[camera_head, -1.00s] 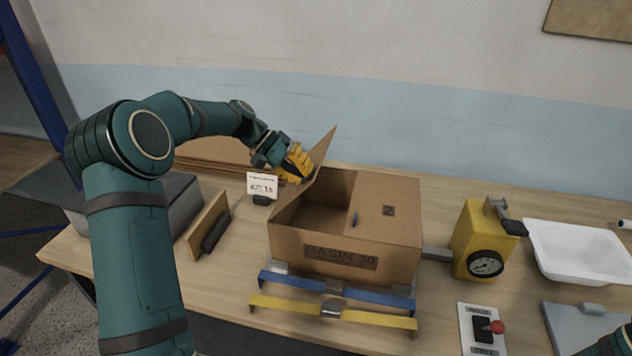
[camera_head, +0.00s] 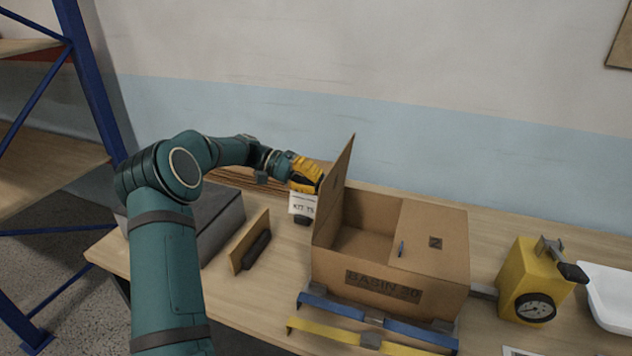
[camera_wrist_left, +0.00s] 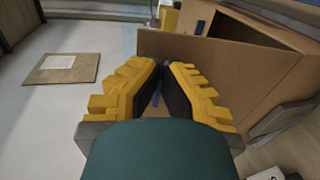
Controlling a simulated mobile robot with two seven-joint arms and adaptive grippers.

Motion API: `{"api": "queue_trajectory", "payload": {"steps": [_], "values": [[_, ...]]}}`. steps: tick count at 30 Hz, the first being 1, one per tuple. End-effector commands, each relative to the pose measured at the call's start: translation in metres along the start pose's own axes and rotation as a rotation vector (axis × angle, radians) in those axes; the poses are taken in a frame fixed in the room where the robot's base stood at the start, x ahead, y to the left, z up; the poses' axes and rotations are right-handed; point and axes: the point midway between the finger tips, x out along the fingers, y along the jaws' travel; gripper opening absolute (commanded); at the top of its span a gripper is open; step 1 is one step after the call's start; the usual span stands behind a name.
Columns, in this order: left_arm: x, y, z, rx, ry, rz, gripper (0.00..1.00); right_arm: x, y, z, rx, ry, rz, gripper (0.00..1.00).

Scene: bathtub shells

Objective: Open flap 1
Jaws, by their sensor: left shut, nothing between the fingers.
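The cardboard box marked BASIN 30 (camera_head: 340,293) stands on the bench. Its left flap, flap 1 (camera_head: 334,195), stands nearly upright along the box's left edge, leaving the left half open. The other flap, marked 2 (camera_head: 425,238), lies flat over the right half. My left gripper (camera_head: 316,179) is shut and empty, on the outer left side of the raised flap; I cannot tell whether it touches. In the left wrist view the yellow fingers (camera_wrist_left: 161,80) point at a brown cardboard panel (camera_wrist_left: 215,60). My right gripper is not in view.
A small sign (camera_head: 303,204) stands under the left gripper. A wooden board with a dark handle (camera_head: 250,245) and a grey box (camera_head: 215,215) are to the left. A yellow dial device (camera_head: 528,280) and a white basin (camera_head: 612,298) are to the right.

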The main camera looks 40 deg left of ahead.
Motion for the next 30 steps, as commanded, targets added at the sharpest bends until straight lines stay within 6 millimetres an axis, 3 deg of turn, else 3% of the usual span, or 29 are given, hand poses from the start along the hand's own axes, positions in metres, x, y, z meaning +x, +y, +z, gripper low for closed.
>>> {"api": "queue_trajectory", "payload": {"steps": [11, 14, 15, 25, 30], "values": [[0.000, -0.003, 0.001, -0.005, -0.001, -0.003, 0.00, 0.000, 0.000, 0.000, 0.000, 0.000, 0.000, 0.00], [0.000, -0.003, 0.001, -0.005, -0.001, -0.003, 0.30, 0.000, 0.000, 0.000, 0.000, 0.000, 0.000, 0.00], [0.000, -0.003, 0.000, -0.004, -0.001, -0.003, 0.33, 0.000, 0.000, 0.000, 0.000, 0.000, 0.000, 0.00], [-0.002, -0.002, 0.000, -0.002, 0.000, -0.002, 0.33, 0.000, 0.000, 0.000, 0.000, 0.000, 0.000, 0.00], [-0.021, -0.002, 0.000, -0.002, 0.002, -0.003, 0.33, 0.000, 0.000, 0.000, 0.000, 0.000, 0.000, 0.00]]}}
